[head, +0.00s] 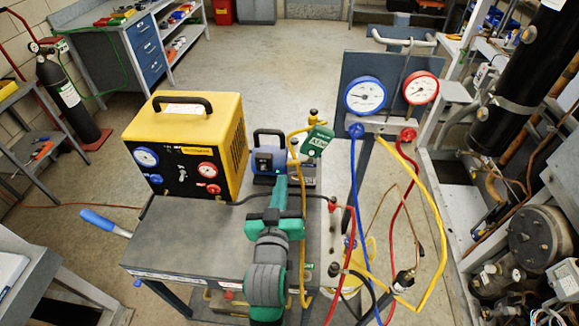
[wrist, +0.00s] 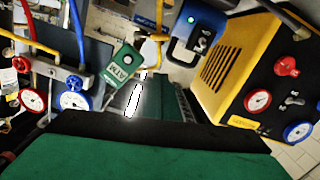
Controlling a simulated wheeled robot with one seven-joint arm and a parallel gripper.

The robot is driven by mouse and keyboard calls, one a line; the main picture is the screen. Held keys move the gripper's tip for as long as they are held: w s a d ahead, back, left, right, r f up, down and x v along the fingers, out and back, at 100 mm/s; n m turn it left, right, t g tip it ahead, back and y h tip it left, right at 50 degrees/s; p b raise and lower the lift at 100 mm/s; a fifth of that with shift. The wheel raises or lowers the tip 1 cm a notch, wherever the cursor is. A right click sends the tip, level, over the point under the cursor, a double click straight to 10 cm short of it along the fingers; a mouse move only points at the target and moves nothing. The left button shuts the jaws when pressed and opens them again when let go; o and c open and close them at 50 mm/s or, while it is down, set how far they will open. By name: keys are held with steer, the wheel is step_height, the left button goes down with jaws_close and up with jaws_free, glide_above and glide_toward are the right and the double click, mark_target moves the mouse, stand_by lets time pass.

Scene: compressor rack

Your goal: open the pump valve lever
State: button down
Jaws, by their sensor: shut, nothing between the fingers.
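The vacuum pump (head: 269,160), blue and grey with a dark top handle, stands on the cart just right of the yellow machine. In the wrist view the pump (wrist: 197,33) is at the top. A green ATM tag (head: 317,141) is beside the pump and also shows in the wrist view (wrist: 121,64). I cannot clearly make out the valve lever; a thin bright white strip (wrist: 135,96) shows below the tag, its nature unclear. My gripper (head: 279,188) is shut and empty, over the cart in front of the pump, apparently apart from it. Its green and black body fills the lower wrist view.
A yellow machine (head: 190,145) with gauges is on the left of the cart (head: 185,235). A gauge manifold (head: 385,124) with blue, red and yellow hoses is to the right. A yellow hose (head: 293,160) runs close to the pump. Bare floor lies behind.

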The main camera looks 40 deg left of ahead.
mark_target(299, 162)
steer(key=w+a+f, duration=0.4)
steer(key=w, duration=0.5)
steer(key=shift+w+a+n, duration=0.3)
steer(key=shift+a, duration=0.1)
steer(key=shift+d, duration=0.1)
